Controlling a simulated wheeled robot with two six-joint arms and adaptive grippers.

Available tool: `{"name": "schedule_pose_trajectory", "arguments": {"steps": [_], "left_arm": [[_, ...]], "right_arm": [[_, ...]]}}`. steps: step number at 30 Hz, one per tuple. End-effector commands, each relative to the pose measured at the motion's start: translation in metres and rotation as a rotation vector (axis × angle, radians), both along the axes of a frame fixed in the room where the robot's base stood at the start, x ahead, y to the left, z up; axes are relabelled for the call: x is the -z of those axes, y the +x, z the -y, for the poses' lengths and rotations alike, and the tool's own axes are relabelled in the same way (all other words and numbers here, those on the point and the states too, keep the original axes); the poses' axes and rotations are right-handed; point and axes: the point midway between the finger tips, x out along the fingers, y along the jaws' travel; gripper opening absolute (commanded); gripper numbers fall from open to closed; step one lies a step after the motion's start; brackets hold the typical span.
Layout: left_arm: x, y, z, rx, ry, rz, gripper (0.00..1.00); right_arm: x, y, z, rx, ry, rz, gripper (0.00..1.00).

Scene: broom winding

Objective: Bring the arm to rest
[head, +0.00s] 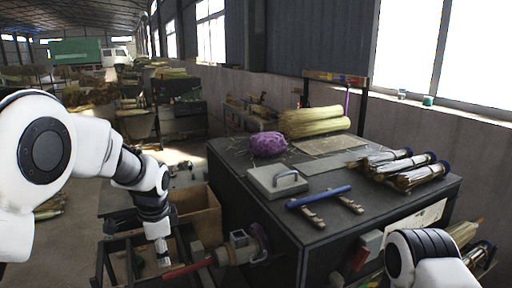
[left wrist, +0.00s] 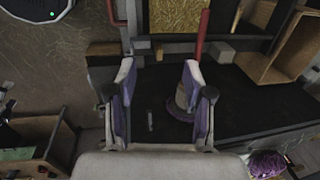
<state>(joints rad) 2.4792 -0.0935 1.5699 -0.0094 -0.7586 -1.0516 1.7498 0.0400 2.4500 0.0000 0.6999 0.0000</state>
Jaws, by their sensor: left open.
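My left arm comes in from the left in the head view and hangs down, with its gripper (head: 162,254) low beside the left side of the dark workbench (head: 240,205). In the left wrist view the gripper (left wrist: 157,85) has its two fingers well apart. Nothing is held between them; a dark surface with a small grey piece shows behind the gap. My right arm shows only as a white and black link at the bottom right of the head view; its gripper is out of the picture.
The bench carries a purple bundle (head: 268,144), pale straw (head: 315,121), a grey block with a handle (head: 277,181), a blue-handled tool (head: 318,197) and several tied straw bundles (head: 420,175). A cardboard box (head: 200,212) and a winding device (head: 241,249) stand close to my left gripper.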

Motion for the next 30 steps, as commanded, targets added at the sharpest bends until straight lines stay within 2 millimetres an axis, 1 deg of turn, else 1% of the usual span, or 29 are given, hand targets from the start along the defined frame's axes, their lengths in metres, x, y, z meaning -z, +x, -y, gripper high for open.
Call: {"name": "schedule_pose_trajectory", "arguments": {"steps": [1, 7, 11, 14, 15, 17, 18, 20, 21, 23, 24, 26, 27, 29, 30], "left_arm": [[0.011, -0.002, -0.001, -0.014, -0.004, -0.006, 0.51], [0.057, -0.013, -0.004, -0.099, -0.028, -0.014, 0.51], [0.096, -0.027, -0.007, -0.172, -0.046, -0.021, 0.51], [0.130, -0.043, -0.010, -0.243, -0.062, -0.029, 0.51], [0.145, -0.051, -0.011, -0.276, -0.070, -0.034, 0.51], [0.169, -0.066, -0.013, -0.330, -0.080, -0.040, 0.51], [0.187, -0.078, -0.014, -0.372, -0.089, -0.045, 0.51], [0.214, -0.100, -0.016, -0.443, -0.100, -0.054, 0.51], [0.234, -0.119, -0.018, -0.496, -0.108, -0.062, 0.51], [0.261, -0.150, -0.020, -0.587, -0.120, -0.074, 0.51], [0.278, -0.173, -0.021, -0.648, -0.127, -0.079, 0.51], [0.298, -0.206, -0.023, -0.739, -0.135, -0.088, 0.51], [0.308, -0.227, -0.024, -0.798, -0.140, -0.092, 0.51], [0.320, -0.258, -0.025, -0.880, -0.145, -0.098, 0.51], [0.325, -0.278, -0.025, -0.934, -0.147, -0.101, 0.51]], "right_arm": [[0.000, 0.000, 0.000, 0.000, 0.000, 0.000, 1.00], [0.000, 0.000, 0.000, 0.000, 0.000, 0.001, 1.00], [0.000, 0.000, 0.000, 0.000, 0.000, 0.001, 1.00], [0.000, 0.000, 0.000, 0.000, 0.000, 0.001, 1.00], [0.000, 0.000, 0.000, 0.000, 0.000, 0.001, 1.00], [0.000, 0.000, 0.000, 0.000, 0.000, 0.001, 1.00], [0.000, 0.000, 0.000, 0.000, 0.000, 0.000, 1.00], [0.000, 0.000, 0.000, 0.000, 0.000, 0.000, 1.00], [0.000, 0.000, 0.000, 0.000, 0.000, 0.000, 1.00], [0.000, 0.000, 0.000, 0.000, 0.000, 0.000, 1.00], [0.000, 0.000, 0.000, 0.000, 0.000, 0.000, 1.00], [0.000, 0.000, 0.000, 0.000, 0.000, 0.000, 1.00], [0.000, 0.000, 0.000, 0.000, 0.000, 0.000, 1.00], [0.000, 0.000, 0.000, 0.000, 0.000, 0.001, 1.00], [0.000, 0.000, 0.000, 0.000, 0.000, 0.001, 1.00]]}}
